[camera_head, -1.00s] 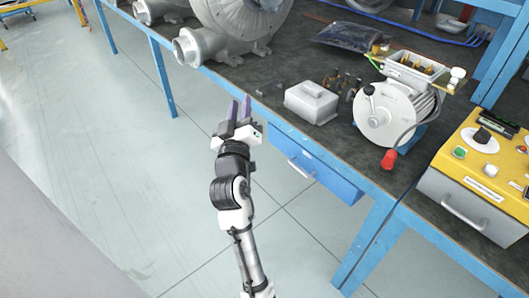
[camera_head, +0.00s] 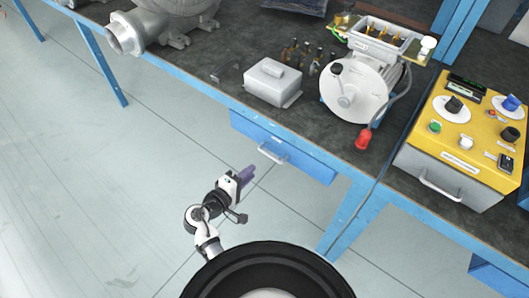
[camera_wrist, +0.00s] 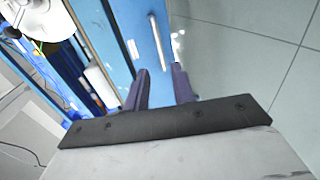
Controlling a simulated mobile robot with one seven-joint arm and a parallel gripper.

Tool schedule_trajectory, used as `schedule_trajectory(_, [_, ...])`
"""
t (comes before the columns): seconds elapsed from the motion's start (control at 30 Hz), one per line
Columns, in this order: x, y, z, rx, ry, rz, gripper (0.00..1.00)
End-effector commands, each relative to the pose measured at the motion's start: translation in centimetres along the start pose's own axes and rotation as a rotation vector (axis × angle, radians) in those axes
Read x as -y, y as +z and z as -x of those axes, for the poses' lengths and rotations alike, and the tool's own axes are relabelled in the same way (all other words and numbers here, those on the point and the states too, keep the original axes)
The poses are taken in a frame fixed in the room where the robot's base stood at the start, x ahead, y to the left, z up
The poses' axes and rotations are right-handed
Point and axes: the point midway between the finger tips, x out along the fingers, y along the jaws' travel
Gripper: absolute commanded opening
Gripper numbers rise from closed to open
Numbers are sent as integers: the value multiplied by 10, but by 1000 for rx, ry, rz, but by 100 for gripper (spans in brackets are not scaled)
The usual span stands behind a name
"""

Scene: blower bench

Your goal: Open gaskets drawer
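A blue drawer (camera_head: 309,161) is set under the front edge of the workbench and looks shut. Its silver bar handle (camera_head: 272,153) is on the front face. Any label on the drawer is too small to read. My gripper (camera_head: 247,175) is in front of the drawer, a little below and left of the handle, and apart from it. In the wrist view the two purple fingers (camera_wrist: 160,88) are spread with nothing between them, and the handle (camera_wrist: 156,38) shows beyond their tips.
On the bench (camera_head: 215,65) stand a grey lidded box (camera_head: 272,82), a round white motor unit (camera_head: 355,93) with a red-ended cable, and a blower (camera_head: 165,25). A yellow control box (camera_head: 470,135) with its own handle is at right. The floor (camera_head: 100,190) at left is clear.

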Motion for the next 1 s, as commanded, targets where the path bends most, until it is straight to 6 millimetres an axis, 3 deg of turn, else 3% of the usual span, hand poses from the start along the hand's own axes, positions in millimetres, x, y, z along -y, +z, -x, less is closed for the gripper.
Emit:
schedule_trajectory(0.3, [-3, -1, -68, 1, -1, -2, 25])
schedule_trajectory(0.5, [-2, -1, -100, -1, 0, -3, 25])
schedule_trajectory(0.7, [-1, -1, -113, -2, -1, -4, 25])
schedule_trajectory(1.0, [-1, -1, -114, -3, -1, -3, 22])
